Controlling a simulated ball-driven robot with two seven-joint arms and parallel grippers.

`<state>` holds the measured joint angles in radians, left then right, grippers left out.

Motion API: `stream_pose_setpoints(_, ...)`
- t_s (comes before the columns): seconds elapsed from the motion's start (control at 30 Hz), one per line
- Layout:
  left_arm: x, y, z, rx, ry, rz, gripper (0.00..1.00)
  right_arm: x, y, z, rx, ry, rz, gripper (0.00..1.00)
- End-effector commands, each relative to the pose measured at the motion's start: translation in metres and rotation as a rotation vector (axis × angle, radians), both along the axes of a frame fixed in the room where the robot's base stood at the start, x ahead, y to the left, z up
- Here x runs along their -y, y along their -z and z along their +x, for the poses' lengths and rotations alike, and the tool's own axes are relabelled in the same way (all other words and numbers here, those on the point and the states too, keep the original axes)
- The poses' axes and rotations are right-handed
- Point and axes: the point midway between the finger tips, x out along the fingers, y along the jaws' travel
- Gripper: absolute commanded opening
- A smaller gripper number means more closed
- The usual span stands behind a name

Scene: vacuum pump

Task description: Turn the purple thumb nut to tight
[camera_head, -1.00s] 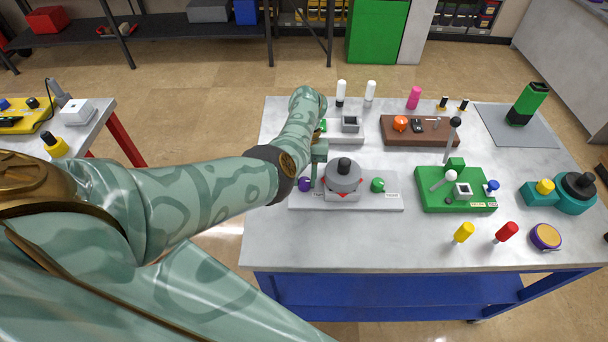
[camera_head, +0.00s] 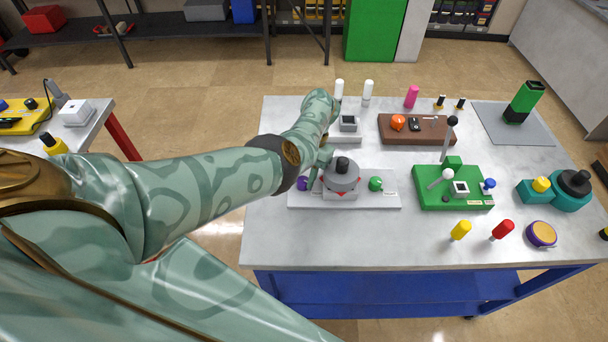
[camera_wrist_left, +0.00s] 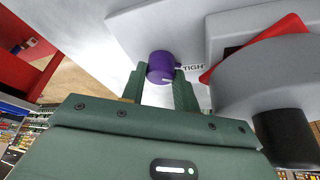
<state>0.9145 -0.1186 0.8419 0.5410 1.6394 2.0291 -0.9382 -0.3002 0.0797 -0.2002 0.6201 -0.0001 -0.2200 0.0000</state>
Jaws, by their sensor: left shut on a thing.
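The purple thumb nut (camera_head: 302,184) is at the left end of a light grey base plate (camera_head: 380,202). In the left wrist view the nut (camera_wrist_left: 160,66) sits between the two green fingers of my left gripper (camera_wrist_left: 159,76), which is shut on it. A label reading "TIGH", its end cut off, shows right beside the nut. A small pale mark shows on the nut's near face. In the head view my left gripper (camera_head: 314,176) is partly hidden by my forearm. My right gripper is not in view.
A grey round pump body (camera_head: 341,176) with a black knob stands just right of my gripper. A green knob (camera_head: 376,184) is on the same plate. A green fixture (camera_head: 452,196) with levers stands further right.

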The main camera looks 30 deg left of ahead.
Motion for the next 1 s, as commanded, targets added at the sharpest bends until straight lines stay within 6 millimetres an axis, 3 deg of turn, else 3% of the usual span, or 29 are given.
stream_pose_setpoints(0.23,0.000,0.000,0.000,0.001,0.000,0.000,0.07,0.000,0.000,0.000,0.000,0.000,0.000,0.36)
stream_pose_setpoints(0.27,0.000,0.000,0.000,0.001,0.000,0.000,0.33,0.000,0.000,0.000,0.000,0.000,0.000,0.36)
stream_pose_setpoints(0.33,0.000,0.000,0.000,0.001,0.000,-0.001,0.52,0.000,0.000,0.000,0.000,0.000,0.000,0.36)
stream_pose_setpoints(0.73,0.000,-0.009,0.004,0.003,0.000,0.000,0.52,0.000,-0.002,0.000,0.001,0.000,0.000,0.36)
stream_pose_setpoints(1.0,-0.001,-0.069,0.029,0.005,-0.001,0.000,0.52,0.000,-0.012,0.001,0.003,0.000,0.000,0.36)
